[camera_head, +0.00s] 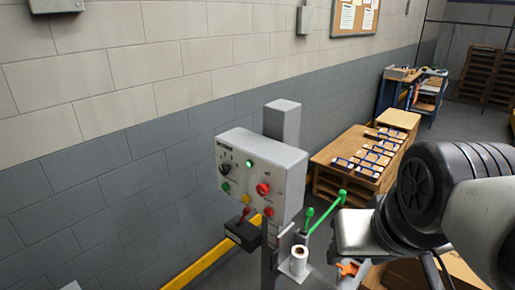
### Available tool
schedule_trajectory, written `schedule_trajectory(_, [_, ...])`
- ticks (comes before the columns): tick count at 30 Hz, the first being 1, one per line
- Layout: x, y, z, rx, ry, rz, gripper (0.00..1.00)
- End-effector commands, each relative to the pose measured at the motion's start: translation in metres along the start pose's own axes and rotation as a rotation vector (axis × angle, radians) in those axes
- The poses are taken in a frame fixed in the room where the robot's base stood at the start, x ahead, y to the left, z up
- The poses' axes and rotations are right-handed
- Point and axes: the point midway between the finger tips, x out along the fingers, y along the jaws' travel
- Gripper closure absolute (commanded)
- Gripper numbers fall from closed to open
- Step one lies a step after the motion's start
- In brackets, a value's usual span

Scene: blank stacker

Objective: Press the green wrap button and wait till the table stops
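A grey control box (262,172) stands in the middle on a grey post. Its face carries a bright green button or lamp (249,164) at the upper middle and another green button (225,187) at the lower left. I cannot read their labels, so I cannot tell which is the wrap button. A red mushroom knob (262,189) sits to the right. My arm comes in from the right. The pale end part of my gripper (357,232) is right of and below the box, apart from the buttons in the picture. Its fingers cannot be made out. No turning table can be identified.
Two green-handled levers (326,212) rise between the box and my arm. A yellow rail (205,264) runs along the wall.

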Motion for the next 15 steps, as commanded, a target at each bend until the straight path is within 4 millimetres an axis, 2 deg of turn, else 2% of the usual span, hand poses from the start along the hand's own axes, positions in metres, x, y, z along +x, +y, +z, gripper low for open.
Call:
schedule_trajectory(8, [0.0, 0.0, 0.0, 0.0, 0.0, 0.0, 0.51])
schedule_trajectory(15, [0.0, 0.0, 0.0, 0.0, 0.0, 0.0, 0.89])
